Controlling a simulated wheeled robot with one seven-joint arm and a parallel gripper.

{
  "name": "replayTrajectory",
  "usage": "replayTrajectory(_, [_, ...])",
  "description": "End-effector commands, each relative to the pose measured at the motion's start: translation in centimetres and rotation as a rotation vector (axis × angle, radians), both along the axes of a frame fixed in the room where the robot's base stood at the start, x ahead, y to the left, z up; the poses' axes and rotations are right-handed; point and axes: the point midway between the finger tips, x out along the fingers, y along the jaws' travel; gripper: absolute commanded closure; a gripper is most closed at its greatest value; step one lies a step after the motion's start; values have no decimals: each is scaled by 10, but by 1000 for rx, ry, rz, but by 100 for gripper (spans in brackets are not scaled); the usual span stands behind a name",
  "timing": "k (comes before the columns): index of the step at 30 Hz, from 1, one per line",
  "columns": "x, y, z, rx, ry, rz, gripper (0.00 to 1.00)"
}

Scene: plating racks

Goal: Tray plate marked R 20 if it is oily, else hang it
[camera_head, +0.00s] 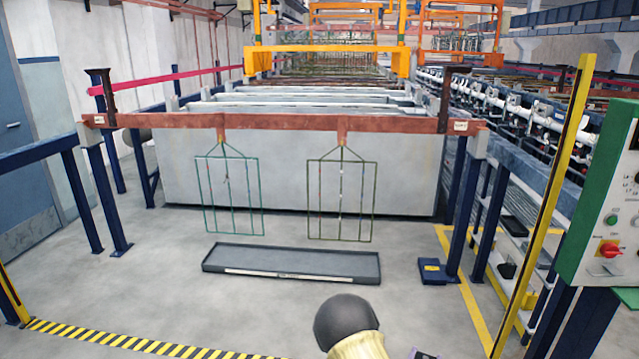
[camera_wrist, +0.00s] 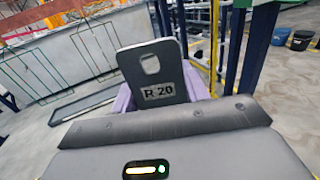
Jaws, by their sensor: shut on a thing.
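A dark grey plate (camera_wrist: 150,68) with a rounded slot near its top and the mark "R 20" stands upright in the wrist view. My gripper (camera_wrist: 161,97) is shut on it, with purple fingers showing at its left and right. I cannot tell from this small view whether its face is oily. Two green wire racks, left (camera_head: 229,195) and right (camera_head: 341,200), hang from a copper-coloured bar (camera_head: 270,122) in the head view. A long, shallow grey tray (camera_head: 368,268) lies on the floor below them and looks empty. The plate is not clearly visible in the head view.
A large grey tank (camera_head: 400,175) stands behind the racks. Blue posts (camera_head: 458,210), a yellow post (camera_head: 545,200) and a green control panel (camera_head: 598,205) stand at the right. A black-yellow stripe (camera_head: 130,342) crosses the floor in front. The floor before the tray is clear.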

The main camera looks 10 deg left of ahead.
Motion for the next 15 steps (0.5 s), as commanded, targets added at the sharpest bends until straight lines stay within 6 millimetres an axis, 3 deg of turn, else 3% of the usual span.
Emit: replayTrajectory(15, [-7,1,-3,-7,0,28,82])
